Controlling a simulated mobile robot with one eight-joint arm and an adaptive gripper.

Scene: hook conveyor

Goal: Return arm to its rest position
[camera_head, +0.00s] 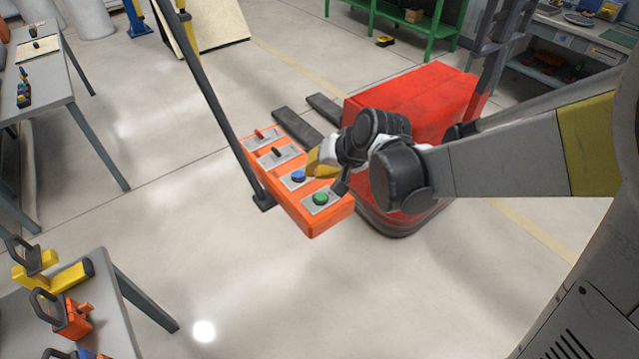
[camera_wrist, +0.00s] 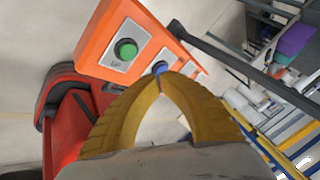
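My gripper (camera_head: 318,165) is at the end of my arm, which reaches in from the right. Its yellow fingers are over an orange control box near the blue button. In the wrist view the fingertips (camera_wrist: 160,84) meet with nothing seen between them. The control box (camera_head: 318,222) hangs on a dark pole and carries a green button (camera_head: 320,199), a blue button (camera_head: 298,176) and two small levers. In the wrist view the green button (camera_wrist: 126,49) is clear, and the blue button (camera_wrist: 160,67) is partly hidden behind the fingertips. I cannot tell if they touch it.
A red forklift (camera_head: 405,95) stands right behind the control box and my arm. The dark pole (camera_head: 215,105) rises from the box. A grey table (camera_head: 80,340) with hooked orange and yellow parts is at lower left. The floor between is clear.

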